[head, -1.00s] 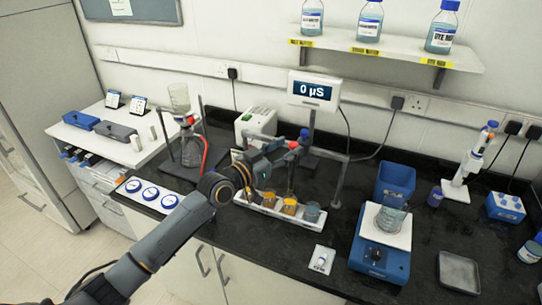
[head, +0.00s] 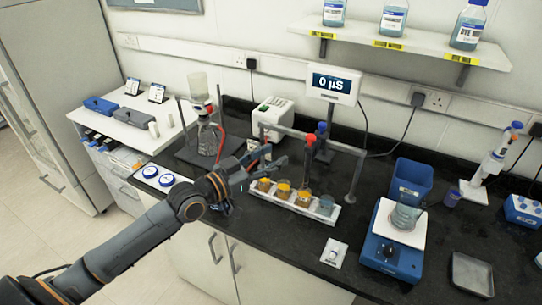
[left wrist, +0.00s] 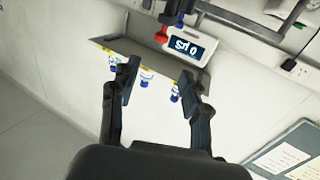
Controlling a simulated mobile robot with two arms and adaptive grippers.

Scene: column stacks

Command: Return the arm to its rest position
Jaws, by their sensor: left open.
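My left arm reaches in from the lower left in the head view. Its gripper (head: 266,160) is by the left end of the column stand, above the bench's front part. In the left wrist view my left gripper (left wrist: 160,90) has its two fingers wide apart with nothing between them; behind them are the wall, the shelf and the display. My right gripper is in neither view.
A white rack (head: 338,212) with several small beakers stands under the grey stand frame (head: 318,142). A flask (head: 208,138) on a retort stand is behind my arm. A blue stirrer (head: 392,256), a blue bin (head: 410,178) and a display (head: 333,84) stand farther right.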

